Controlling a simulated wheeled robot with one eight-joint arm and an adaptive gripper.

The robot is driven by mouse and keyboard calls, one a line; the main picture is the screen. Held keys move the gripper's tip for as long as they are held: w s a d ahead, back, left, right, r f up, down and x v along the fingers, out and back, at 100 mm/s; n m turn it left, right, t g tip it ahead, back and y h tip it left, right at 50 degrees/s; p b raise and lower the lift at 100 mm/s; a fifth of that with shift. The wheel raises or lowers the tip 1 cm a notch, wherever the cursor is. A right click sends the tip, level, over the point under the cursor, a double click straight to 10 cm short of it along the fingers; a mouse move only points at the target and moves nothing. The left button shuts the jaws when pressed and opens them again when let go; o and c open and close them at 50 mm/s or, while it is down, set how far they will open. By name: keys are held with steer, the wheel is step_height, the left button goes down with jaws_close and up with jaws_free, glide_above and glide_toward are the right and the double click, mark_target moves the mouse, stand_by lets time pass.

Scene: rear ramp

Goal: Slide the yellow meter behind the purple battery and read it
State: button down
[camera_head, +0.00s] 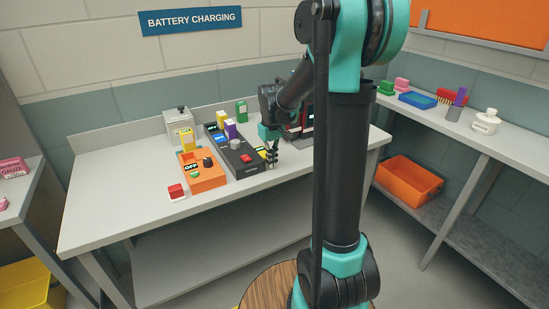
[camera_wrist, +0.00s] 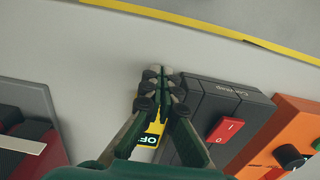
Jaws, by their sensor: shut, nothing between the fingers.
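The yellow meter (camera_wrist: 152,141) shows in the wrist view as a small yellow piece with a dark display, partly hidden by my fingers; only "OF" is legible. It lies beside the black charger (camera_wrist: 243,104), which has a red rocker switch. In the head view a bit of the meter (camera_head: 261,151) shows beside my gripper. The purple battery (camera_head: 231,130) stands upright at the black charger (camera_head: 241,160). My gripper (camera_head: 271,160) is shut and empty at the charger's right side; its fingertips (camera_wrist: 160,72) lie over or against the meter's end. Contact cannot be told.
A red button box (camera_head: 176,191) is at the front. A green battery (camera_head: 242,111) stands behind. A dark device (camera_head: 294,133) is right of my gripper.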

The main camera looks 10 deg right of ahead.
steer(key=shift+w+a, duration=0.25)
steer(key=shift+w, duration=0.65)
steer(key=w+a, duration=0.1)
steer(key=w, duration=0.4)
steer(key=w+a, duration=0.2)
steer(key=w, duration=0.3)
steer(key=w+a, duration=0.2)
steer(key=w, duration=0.3)
steer(key=shift+w, duration=0.1)
